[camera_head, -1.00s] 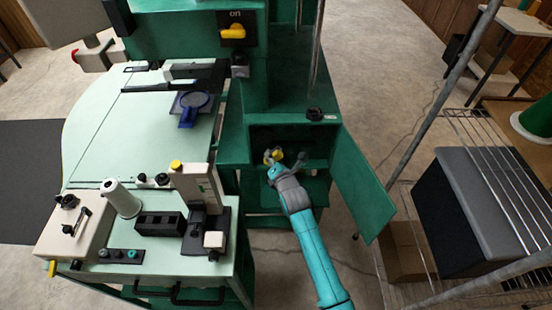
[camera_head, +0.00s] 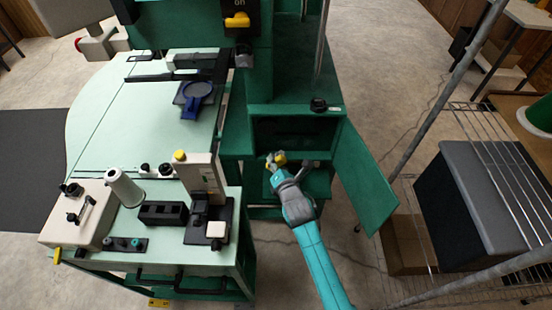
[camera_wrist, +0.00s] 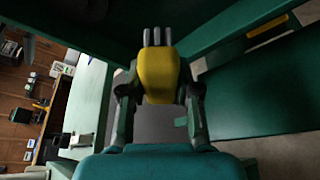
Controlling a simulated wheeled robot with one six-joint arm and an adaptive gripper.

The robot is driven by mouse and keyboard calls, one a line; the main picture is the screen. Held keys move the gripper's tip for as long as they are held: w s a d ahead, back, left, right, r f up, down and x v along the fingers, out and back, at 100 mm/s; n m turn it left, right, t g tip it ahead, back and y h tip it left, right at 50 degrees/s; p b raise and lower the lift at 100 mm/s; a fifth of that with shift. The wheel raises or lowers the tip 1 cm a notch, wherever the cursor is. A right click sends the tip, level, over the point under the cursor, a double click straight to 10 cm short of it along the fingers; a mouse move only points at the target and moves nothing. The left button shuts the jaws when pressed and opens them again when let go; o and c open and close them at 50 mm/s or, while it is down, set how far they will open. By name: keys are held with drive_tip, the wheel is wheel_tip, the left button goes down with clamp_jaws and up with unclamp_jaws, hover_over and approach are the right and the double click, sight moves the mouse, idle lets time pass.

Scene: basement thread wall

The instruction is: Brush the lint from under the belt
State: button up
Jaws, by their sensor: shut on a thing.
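My gripper (camera_head: 290,160) is shut on a yellow brush (camera_head: 277,158) at the lower edge of an open green cabinet compartment (camera_head: 297,132). In the wrist view the brush (camera_wrist: 158,75) sits between the two fingers of my gripper (camera_wrist: 158,88), its grey bristle tufts pointing up and away from me. The bristles appear clear of any surface. The compartment's inside is dark. I cannot make out a belt or lint in either view.
The green cabinet door (camera_head: 367,180) stands open to the right of my arm. The pale green machine table (camera_head: 150,115) with a spool (camera_head: 124,189) is at left. A wire shelf holding a grey-topped box (camera_head: 470,175) stands at right.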

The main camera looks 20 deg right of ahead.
sight(276, 154)
idle(0.3)
drive_tip(key=s, duration=0.1)
drive_tip(key=s+a, duration=0.1)
drive_tip(key=s, duration=0.1)
idle(0.3)
drive_tip(key=shift+w+d, duration=0.1)
drive_tip(key=shift+w, duration=0.1)
idle(0.3)
drive_tip(key=shift+w+d, duration=0.35)
drive_tip(key=shift+w, duration=0.7)
drive_tip(key=shift+w+d, duration=0.3)
drive_tip(key=shift+w, duration=0.75)
drive_tip(key=shift+w+d, duration=0.35)
drive_tip(key=shift+w, duration=0.7)
drive_tip(key=shift+w+d, duration=0.3)
drive_tip(key=shift+w, duration=0.65)
drive_tip(key=shift+s+d, duration=0.55)
drive_tip(key=shift+d, duration=1.1)
drive_tip(key=shift+s+d, duration=0.6)
drive_tip(key=shift+d, duration=1.05)
drive_tip(key=shift+s+d, duration=0.55)
drive_tip(key=shift+d, duration=1.1)
